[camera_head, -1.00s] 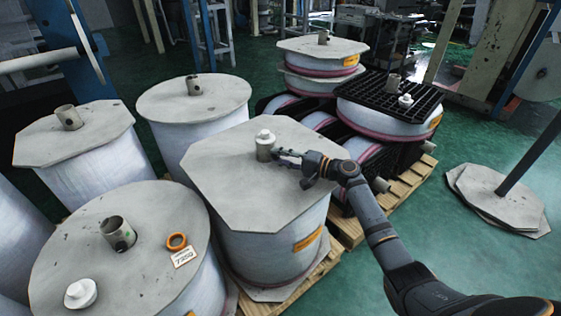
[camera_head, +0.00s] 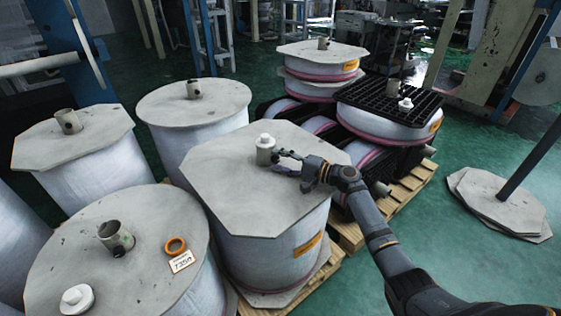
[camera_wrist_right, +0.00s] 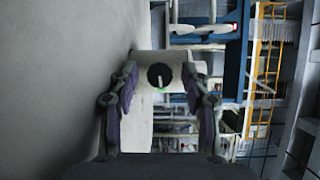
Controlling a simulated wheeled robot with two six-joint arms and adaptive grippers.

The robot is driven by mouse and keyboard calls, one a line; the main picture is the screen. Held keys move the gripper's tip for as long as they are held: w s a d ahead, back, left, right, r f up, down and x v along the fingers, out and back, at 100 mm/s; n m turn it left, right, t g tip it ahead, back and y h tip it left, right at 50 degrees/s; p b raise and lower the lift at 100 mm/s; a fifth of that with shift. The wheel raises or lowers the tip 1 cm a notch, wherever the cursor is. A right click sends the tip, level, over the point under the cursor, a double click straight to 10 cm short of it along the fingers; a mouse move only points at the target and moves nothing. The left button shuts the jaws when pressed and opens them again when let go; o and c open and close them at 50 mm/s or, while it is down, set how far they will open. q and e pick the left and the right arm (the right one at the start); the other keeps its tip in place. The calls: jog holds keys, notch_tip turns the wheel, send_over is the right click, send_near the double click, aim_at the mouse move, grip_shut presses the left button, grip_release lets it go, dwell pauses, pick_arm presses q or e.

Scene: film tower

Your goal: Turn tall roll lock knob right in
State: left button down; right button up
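The tall roll (camera_head: 238,185) stands at the centre of the head view under a grey octagonal board. A short pale core stub (camera_head: 265,156) rises from it with a white cap (camera_head: 265,141) on top. In the right wrist view the stub (camera_wrist_right: 143,62) carries a dark round knob or hole (camera_wrist_right: 160,76) with a pale bar and a green spot; I cannot tell which it is. My right gripper (camera_head: 276,164) is open beside the stub, with its fingers (camera_wrist_right: 160,84) spread left and right of the dark round feature. Contact is unclear. My left gripper is not in view.
Other rolls with core stubs stand close at left, one with an orange ring (camera_head: 175,246) and a loose white cap (camera_head: 77,298). A black pallet (camera_head: 392,97) lies on a roll behind. Grey boards (camera_head: 498,203) lie on the floor at right, beside open green floor.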

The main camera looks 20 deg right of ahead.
jog(key=shift+s+d, duration=0.25)
jog(key=shift+d, duration=0.05)
jog(key=v, duration=1.1)
jog(key=shift+s+d, duration=0.1)
jog(key=shift+s, duration=0.05)
